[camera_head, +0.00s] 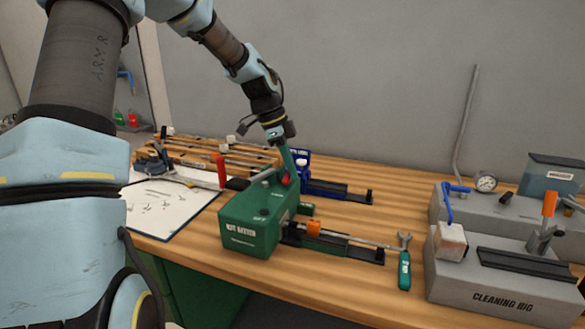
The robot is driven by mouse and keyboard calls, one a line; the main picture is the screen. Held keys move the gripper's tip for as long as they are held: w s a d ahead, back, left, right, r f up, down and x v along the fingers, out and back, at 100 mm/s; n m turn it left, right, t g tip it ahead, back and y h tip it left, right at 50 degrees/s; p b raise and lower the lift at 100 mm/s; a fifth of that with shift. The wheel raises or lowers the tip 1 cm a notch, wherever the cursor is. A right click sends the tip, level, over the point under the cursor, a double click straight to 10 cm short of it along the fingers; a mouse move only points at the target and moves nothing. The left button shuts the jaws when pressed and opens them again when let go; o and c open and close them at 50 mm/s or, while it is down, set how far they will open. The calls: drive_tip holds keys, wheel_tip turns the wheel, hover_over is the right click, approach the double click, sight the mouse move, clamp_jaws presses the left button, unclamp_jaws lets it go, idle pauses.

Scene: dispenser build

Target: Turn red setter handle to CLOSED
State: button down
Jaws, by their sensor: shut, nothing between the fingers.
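The green setter box (250,228) stands on the wooden bench near the middle; its front label is too small to read surely. A small red part (288,178) shows at its back right, and an upright red grip (221,170) shows at its back left. I cannot tell which is the setter handle, or its open or closed position. My gripper (288,165) reaches down from above to the box's back right, close to the small red part. It is shut with nothing in it. Whether it touches the red part is unclear.
A blue device (302,166) with a dark rail stands right behind the box. An orange-collared rod and rail (335,243) extend right from the box, near a wrench (404,262). A grey cleaning rig (500,285) stands at right. A paper board (165,208) lies left.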

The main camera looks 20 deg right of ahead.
drive_tip(key=shift+w, duration=0.15)
drive_tip(key=s+d, duration=0.3)
drive_tip(key=d, duration=0.1)
drive_tip(key=w+b+v, duration=0.1)
drive_tip(key=b+v, duration=0.2)
drive_tip(key=v, duration=0.7)
drive_tip(key=shift+a, duration=0.25)
drive_tip(key=shift+s, duration=0.1)
